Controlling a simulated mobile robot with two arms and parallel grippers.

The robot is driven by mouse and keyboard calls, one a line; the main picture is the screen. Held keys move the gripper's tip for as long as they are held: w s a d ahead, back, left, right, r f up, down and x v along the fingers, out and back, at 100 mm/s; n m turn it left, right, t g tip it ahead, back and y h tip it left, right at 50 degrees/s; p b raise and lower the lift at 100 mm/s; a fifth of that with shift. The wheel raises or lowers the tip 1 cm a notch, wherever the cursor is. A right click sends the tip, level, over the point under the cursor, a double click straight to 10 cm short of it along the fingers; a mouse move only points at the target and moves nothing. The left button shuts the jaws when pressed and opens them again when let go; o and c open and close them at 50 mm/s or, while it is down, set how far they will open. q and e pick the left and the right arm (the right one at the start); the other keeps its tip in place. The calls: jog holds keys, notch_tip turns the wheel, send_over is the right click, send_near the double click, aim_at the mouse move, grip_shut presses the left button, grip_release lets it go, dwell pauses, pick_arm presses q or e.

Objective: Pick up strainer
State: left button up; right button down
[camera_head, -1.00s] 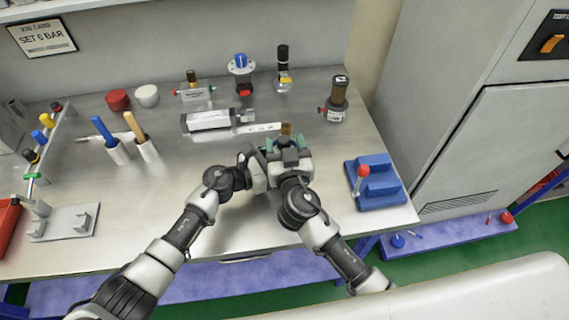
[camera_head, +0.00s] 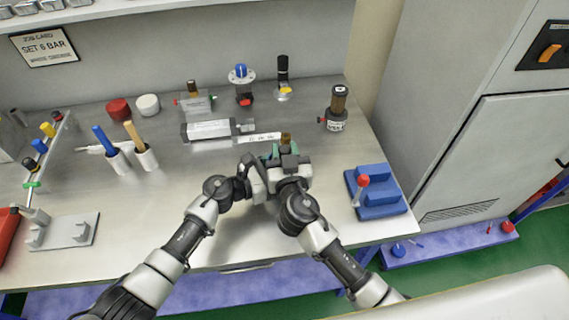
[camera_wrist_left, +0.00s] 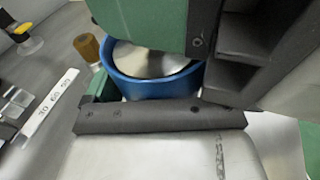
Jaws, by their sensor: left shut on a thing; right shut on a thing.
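My two grippers meet close together over the middle of the bench, in front of a small brown cylinder (camera_head: 285,138). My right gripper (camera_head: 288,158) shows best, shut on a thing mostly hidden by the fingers. My left gripper (camera_head: 258,178) is beside it on the left, also shut. In the left wrist view a round blue cup (camera_wrist_left: 140,82) with a metal disc inside sits between green-padded jaws. I cannot tell for certain whether this is the strainer, nor which gripper each jaw part belongs to. The brown cylinder also shows there (camera_wrist_left: 87,47).
A grey cylinder (camera_head: 208,130) and a white label strip (camera_head: 260,139) lie behind the grippers. A brown-topped unit (camera_head: 337,110) stands at right rear, a blue block (camera_head: 378,192) with a red knob at right. Handled tools stand in white holders (camera_head: 146,157) at left. Bare bench lies between.

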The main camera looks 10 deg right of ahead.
notch_tip(320, 180, up, 18)
dwell(0.4)
pick_arm(q)
jog(key=o, duration=0.6)
